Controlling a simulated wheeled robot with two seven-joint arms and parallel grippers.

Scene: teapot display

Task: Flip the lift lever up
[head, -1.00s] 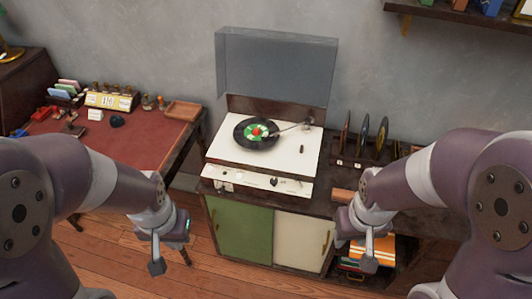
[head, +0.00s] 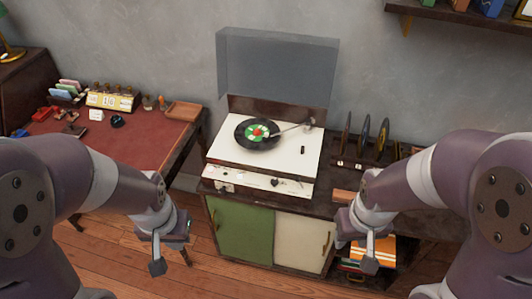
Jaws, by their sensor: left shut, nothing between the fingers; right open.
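The record player (head: 222,152) has a white deck and stands on a cabinet at the centre, with its clear lid (head: 278,72) raised. A black record (head: 243,140) with a green and red label lies on its platter. The tonearm (head: 287,131) reaches from the right over the record. A small dark lever (head: 303,150) is on the deck right of the record; its exact position is too small to tell. My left gripper (head: 157,267) is shut and empty, low in front of the cabinet's left side. My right gripper (head: 369,264) is open, low at the right. Both are well away from the deck.
A front panel with knobs (head: 274,183) runs below the deck. Upright records (head: 364,140) stand in a rack to the right. A red-topped desk (head: 120,150) with small items is at the left. A shelf (head: 460,18) hangs at upper right.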

